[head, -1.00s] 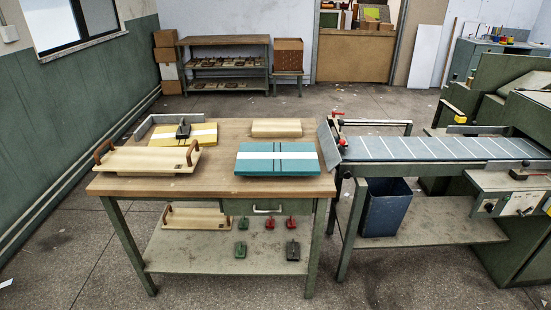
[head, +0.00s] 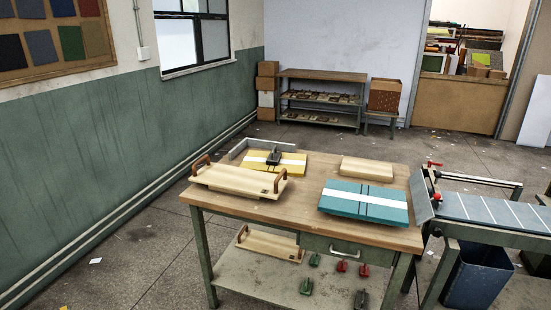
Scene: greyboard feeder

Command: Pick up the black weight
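A black weight (head: 273,157) with a handle on top sits on the white strip across a yellow stack (head: 290,167) at the back left of the workbench (head: 310,222). A wooden board with two brown handles (head: 238,179) lies just in front of it and covers part of the yellow stack. Another dark weight-like piece (head: 361,299) rests on the bench's lower shelf, cut by the picture's bottom edge. Neither of my grippers shows in the head view.
A teal stack with a white strip (head: 364,203) and a plain wooden block (head: 367,169) are on the bench's right half. A grey angled rail (head: 262,142) stands behind the yellow stack. A conveyor (head: 495,212) adjoins at right. The floor (head: 125,245) at left is mostly clear.

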